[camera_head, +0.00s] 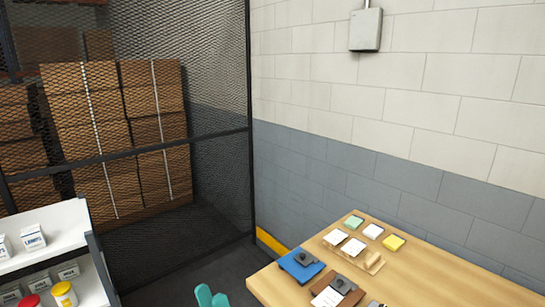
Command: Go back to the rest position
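The table holds a blue clipboard (300,267), a brown clipboard (336,292), a wooden block (371,262) and several small pads. A mesh cage (215,130) encloses stacked cartons (115,130). Dark floor lies between shelf and table.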

